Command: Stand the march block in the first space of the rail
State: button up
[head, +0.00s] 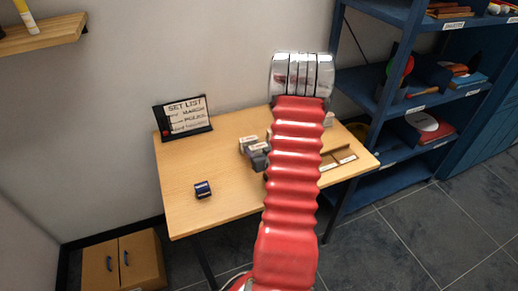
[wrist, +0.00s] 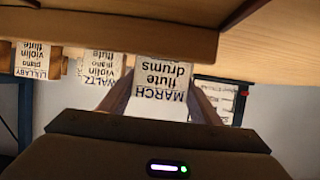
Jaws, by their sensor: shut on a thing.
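The wrist view is upside down. In it, the white march block (wrist: 159,78), labelled MARCH, flute, drums, sits between the two fingers of my gripper (wrist: 160,95). My gripper is shut on it, and the block looks upright relative to the table. I cannot tell whether its base touches the wood. The waltz block (wrist: 99,66) and the lullaby block (wrist: 38,60) stand apart to its left in that view. In the head view, the rail (head: 336,157) with small label plates lies at the table's right, partly hidden by my red arm.
The wooden table (head: 185,215) has free room at its front left. A dark blue block (head: 203,189) lies there. A set list board (head: 184,116) stands at the back left and also shows in the wrist view (wrist: 218,98). A blue shelf (head: 385,130) stands right of the table.

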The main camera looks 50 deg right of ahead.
jog(key=shift+f, duration=0.1)
jog(key=o, duration=1)
jog(key=shift+o, duration=0.2)
jog(key=shift+s+a+r, duration=0.2)
jog(key=shift+s+r, duration=0.15)
jog(key=shift+s, duration=0.05)
jog(key=v, duration=1.1)
jog(key=shift+s+f, duration=0.1)
